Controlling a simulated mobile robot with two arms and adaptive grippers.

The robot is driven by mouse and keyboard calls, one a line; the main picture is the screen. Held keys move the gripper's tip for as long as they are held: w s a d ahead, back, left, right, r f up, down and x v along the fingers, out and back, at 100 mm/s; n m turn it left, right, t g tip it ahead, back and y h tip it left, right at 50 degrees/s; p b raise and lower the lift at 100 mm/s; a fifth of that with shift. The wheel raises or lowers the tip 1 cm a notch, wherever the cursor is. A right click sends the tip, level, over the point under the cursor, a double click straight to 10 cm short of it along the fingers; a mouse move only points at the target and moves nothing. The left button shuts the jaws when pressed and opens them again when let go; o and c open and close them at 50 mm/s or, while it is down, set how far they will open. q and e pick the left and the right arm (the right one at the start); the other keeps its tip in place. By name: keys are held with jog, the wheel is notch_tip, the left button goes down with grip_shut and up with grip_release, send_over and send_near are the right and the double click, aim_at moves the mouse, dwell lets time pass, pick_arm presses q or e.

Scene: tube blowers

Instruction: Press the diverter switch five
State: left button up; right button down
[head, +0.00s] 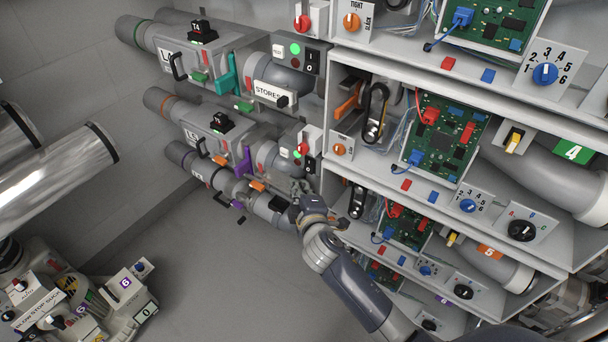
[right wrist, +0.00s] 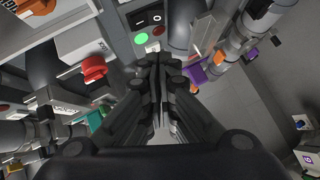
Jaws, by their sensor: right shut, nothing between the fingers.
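An orange plate marked 5 (head: 490,252) sits on a grey pipe at the right of the head view, with a small yellow switch (head: 453,239) to its left. I cannot tell for certain which switch is diverter switch five. A black rocker switch (head: 310,164) with a green light beside it is on the middle pipe row. A black rocker switch (right wrist: 150,18) with green and red lights also shows in the right wrist view, beyond my fingertips. My right gripper (head: 297,190) is shut and empty, below the middle-row rocker and apart from it. My left gripper is out of view.
Shelves with green circuit boards (head: 440,135) and dials stand to the right. Pipes with a teal lever (head: 227,75) and a purple lever (head: 242,160) run along the wall. A labelled machine (head: 85,305) stands at lower left. The floor (head: 195,270) between is clear.

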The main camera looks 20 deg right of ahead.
aim_at(309, 166)
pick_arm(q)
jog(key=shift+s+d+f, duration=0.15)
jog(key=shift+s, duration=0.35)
pick_arm(e)
jog(key=w+d+f, duration=0.3)
jog(key=w, duration=0.4)
jog(key=shift+d, duration=0.15)
